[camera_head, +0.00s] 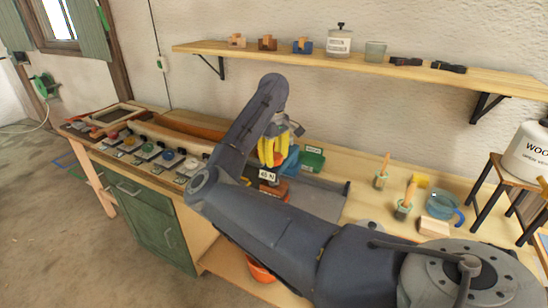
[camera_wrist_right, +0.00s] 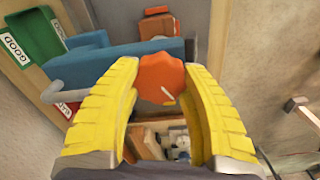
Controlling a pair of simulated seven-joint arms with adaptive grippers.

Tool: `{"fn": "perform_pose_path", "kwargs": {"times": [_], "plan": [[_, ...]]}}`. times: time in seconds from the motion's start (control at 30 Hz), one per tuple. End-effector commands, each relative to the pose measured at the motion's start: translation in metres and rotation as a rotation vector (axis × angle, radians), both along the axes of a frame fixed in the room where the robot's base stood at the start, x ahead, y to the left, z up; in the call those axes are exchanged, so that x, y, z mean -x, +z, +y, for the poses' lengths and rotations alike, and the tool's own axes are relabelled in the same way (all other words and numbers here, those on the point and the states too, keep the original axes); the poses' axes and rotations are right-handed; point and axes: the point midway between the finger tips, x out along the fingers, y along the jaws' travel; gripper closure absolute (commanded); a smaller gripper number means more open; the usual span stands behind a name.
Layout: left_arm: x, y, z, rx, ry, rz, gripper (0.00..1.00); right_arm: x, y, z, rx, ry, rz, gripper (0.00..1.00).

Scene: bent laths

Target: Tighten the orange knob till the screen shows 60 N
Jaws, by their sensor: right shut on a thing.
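In the right wrist view, the orange knob (camera_wrist_right: 162,78) is a lobed disc with a small pale mark near its lower edge. My right gripper (camera_wrist_right: 164,84) has its yellow ribbed fingers on both sides of the knob, closed on it. The small screen (camera_head: 268,175) just below the fingers reads 45 N. A blue body (camera_wrist_right: 125,65) lies beside the knob. My left gripper is in neither view.
A green bin (camera_head: 313,159) labelled GOOD stands close behind the gripper. Several clamps with coloured knobs (camera_head: 147,150) line the bench at left. Brushes (camera_head: 404,203) and a blue cup (camera_head: 441,206) stand at right. A wooden shelf (camera_head: 360,68) hangs above.

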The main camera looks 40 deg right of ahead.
Motion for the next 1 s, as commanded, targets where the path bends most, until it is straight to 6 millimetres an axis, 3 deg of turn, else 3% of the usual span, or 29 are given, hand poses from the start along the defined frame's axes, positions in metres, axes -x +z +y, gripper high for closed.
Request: {"fn": "perform_pose_path", "kwargs": {"times": [0.03,0.07,0.3,0.67,1.0], "plan": [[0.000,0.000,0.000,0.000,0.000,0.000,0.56,0.000,-0.002,0.000,-0.002,0.000,0.003,0.86],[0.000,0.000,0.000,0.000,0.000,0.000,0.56,0.001,-0.002,0.000,-0.002,0.001,0.003,0.55],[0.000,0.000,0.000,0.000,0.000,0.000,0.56,0.000,-0.001,0.000,-0.001,0.001,0.001,0.27],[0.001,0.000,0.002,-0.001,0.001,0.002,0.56,0.000,0.004,0.000,0.000,0.001,-0.001,0.27],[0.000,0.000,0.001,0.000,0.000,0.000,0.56,-0.001,0.042,0.001,-0.001,0.001,-0.003,0.27]]}}
